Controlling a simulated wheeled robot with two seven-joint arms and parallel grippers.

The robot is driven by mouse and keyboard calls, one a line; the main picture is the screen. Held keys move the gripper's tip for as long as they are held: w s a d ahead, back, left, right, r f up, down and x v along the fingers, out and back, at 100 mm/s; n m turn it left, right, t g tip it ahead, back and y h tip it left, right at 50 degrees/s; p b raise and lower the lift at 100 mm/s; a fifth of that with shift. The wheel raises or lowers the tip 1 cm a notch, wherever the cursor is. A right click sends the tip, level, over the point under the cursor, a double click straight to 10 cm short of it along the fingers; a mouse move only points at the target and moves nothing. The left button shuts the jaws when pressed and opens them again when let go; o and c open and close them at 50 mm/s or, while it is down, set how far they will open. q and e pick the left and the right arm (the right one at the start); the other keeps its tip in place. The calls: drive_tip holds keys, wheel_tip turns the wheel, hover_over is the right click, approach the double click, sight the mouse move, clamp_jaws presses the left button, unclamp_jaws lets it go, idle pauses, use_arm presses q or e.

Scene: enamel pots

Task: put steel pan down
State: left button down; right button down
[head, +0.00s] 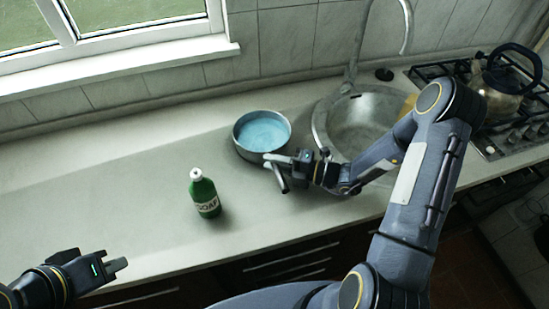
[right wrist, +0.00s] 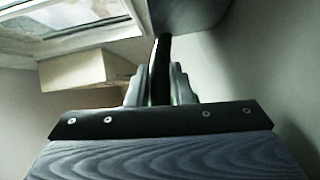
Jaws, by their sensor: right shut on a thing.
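The steel pan (head: 240,146) has a blue inside and is at the back of the counter, left of the sink. It looks level; I cannot tell whether its base touches the counter. My right gripper (head: 281,162) is shut on the pan's dark handle. In the right wrist view the black handle (right wrist: 160,68) runs between the fingers to the grey pan (right wrist: 188,14) at the top edge. My left gripper (head: 117,264) is empty, its fingers apart, near the counter's front edge at the lower left.
A green soap bottle (head: 205,195) stands on the counter left of the pan. A round steel sink (head: 362,122) with a tap (head: 352,70) lies right of it. A glass kettle (head: 500,85) sits on the hob (head: 485,140). The left counter (head: 90,195) is clear.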

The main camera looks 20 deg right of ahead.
drive_tip(key=shift+r, duration=0.15)
drive_tip(key=c, duration=1.3)
unclamp_jaws()
drive_tip(key=shift+f, duration=0.2)
